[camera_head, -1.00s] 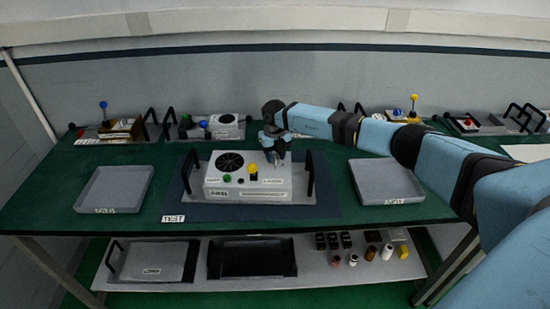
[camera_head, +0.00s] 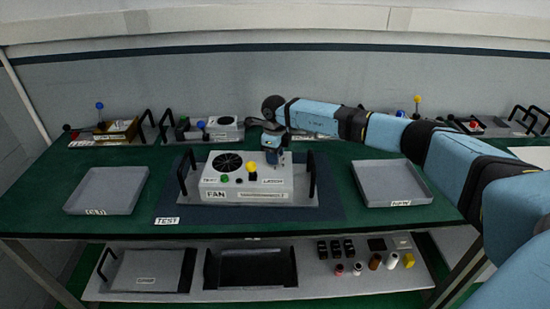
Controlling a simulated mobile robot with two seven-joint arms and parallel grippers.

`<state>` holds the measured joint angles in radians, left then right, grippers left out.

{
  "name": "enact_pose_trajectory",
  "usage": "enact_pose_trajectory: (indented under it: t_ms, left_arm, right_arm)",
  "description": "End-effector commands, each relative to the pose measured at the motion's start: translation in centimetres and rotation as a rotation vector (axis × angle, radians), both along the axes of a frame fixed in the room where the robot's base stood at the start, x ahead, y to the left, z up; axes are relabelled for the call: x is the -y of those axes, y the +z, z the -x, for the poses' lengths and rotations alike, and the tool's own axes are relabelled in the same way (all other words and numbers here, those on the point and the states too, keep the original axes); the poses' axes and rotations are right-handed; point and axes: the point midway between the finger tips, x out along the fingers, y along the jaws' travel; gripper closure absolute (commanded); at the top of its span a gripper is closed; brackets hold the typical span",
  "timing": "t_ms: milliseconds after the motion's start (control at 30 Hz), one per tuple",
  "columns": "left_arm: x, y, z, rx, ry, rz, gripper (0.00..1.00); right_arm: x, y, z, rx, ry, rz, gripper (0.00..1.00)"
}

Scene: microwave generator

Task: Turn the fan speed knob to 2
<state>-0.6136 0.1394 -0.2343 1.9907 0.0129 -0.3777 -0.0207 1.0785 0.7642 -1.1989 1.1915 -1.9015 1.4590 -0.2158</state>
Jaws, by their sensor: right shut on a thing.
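The white fan unit (camera_head: 218,190) sits on a grey tray with black handles, on the mat labelled TEST at the middle of the table. It has a round black fan grille (camera_head: 229,163), a green button (camera_head: 225,179) and a yellow knob (camera_head: 251,168) on top. My right gripper (camera_head: 272,158) is at the back right of the unit, pointing down beside the yellow knob. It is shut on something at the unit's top. The fingertips and what they hold are too small and covered to make out, and so is the speed setting. My left gripper is not in view.
Grey empty trays stand at the left (camera_head: 106,190) and right (camera_head: 391,183) of the table. Other units with levers and handles line the back edge. A lower shelf (camera_head: 330,284) holds trays and several small parts. My right arm spans the right side.

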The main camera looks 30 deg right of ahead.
Motion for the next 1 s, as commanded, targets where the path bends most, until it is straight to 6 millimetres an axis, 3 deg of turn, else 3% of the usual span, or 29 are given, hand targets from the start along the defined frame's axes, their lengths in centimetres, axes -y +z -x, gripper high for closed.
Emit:
enact_pose_trajectory:
  t_ms: [667, 700, 800, 1000]
  left_arm:
    - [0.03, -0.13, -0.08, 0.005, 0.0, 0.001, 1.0]
    - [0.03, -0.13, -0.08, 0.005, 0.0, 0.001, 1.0]
    - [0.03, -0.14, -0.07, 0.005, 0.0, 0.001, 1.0]
    - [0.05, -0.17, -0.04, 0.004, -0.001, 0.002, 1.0]
  right_arm:
    - [-0.05, 0.12, -0.05, 0.002, 0.06, -0.001, 0.89]
    - [-0.05, 0.12, -0.05, 0.002, 0.06, -0.001, 0.58]
    - [-0.05, 0.1, -0.04, 0.002, 0.06, -0.001, 0.39]
    - [-0.03, 0.04, -0.01, 0.001, 0.06, -0.001, 0.39]
